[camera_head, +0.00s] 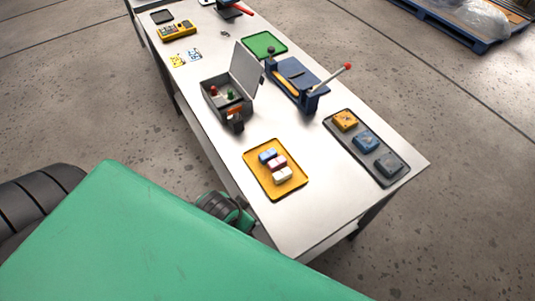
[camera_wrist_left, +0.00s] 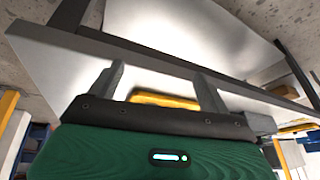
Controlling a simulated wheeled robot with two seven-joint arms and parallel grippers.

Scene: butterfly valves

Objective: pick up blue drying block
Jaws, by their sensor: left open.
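A larger blue piece (camera_head: 366,141) sits in a dark tray farther right. I cannot tell for certain which blue piece the task means. My left gripper is low at the table's near edge, left of the yellow tray, partly hidden by my green body. In the left wrist view its fingers (camera_wrist_left: 157,92) are apart, with a yellow strip showing between them. No right gripper shows.
The dark tray (camera_head: 381,173) also holds yellow and dark grey pieces. Behind the yellow tray stand an open grey box (camera_head: 213,104) and a blue press with a red-tipped lever (camera_head: 300,84). A green tray (camera_head: 264,44) lies farther back. Table (camera_head: 315,215) right of the yellow tray is bare.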

